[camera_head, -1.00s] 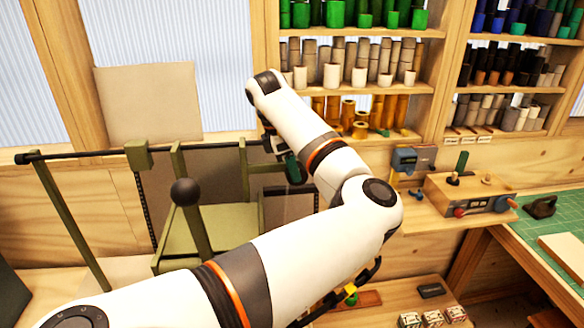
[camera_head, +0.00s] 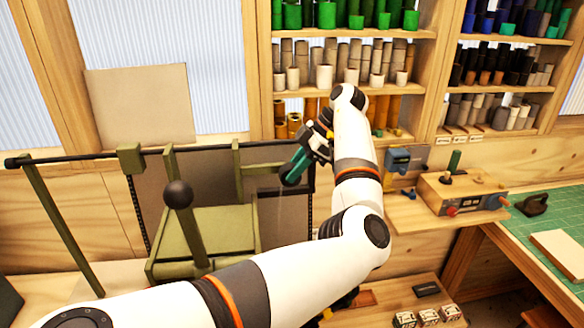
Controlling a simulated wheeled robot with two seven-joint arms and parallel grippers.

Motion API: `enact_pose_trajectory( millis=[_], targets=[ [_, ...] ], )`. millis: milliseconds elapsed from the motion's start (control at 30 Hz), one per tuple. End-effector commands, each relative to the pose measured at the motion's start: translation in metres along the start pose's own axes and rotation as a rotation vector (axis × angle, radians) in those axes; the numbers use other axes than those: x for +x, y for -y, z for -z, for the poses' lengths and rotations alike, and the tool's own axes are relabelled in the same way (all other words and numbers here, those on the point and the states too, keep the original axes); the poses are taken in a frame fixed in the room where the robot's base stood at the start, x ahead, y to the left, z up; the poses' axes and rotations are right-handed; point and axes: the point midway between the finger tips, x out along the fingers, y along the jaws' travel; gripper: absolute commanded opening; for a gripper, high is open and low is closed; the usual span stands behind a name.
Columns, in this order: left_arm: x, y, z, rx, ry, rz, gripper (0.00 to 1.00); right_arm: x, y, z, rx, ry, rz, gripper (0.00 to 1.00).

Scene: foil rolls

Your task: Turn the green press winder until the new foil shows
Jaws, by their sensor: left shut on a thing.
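The olive-green press (camera_head: 205,237) stands left of centre, with a black-knobbed lever (camera_head: 178,195) and a dark panel behind it. A dark green cylindrical piece (camera_head: 295,167), which looks like the winder's handle, is tilted at the right end of the press's upper bar. My left gripper (camera_head: 308,155) is shut on its upper right end; the fingers and the contact are partly hidden. A faint pale strip hangs below the piece; I cannot tell whether it is foil. My left arm covers the area right of the press. My right gripper does not show.
Shelves of green, grey and orange rolls (camera_head: 325,75) stand behind the arm. A wooden box with knobs (camera_head: 463,193) sits on a ledge to the right, beside a green cutting mat (camera_head: 565,222). White blocks (camera_head: 430,314) lie on a low table at bottom right.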

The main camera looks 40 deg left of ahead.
Motion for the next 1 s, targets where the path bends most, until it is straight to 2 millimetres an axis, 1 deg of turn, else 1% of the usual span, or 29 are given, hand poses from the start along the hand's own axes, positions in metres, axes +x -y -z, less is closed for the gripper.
enact_pose_trajectory(
  millis=[200, 500, 700, 1000],
  targets=[
    [-0.003, 0.001, 0.004, 0.002, 0.202, 0.008, 0.03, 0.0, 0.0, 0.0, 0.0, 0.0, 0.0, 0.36],
    [-0.001, 0.001, 0.01, 0.003, 0.422, 0.007, 0.03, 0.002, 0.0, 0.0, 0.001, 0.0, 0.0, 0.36],
    [0.0, 0.001, 0.011, 0.0, 0.516, 0.006, 0.03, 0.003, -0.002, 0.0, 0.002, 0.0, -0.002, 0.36],
    [0.001, 0.001, 0.012, -0.002, 0.573, 0.005, 0.03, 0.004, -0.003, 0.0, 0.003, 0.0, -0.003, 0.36]
  ],
)
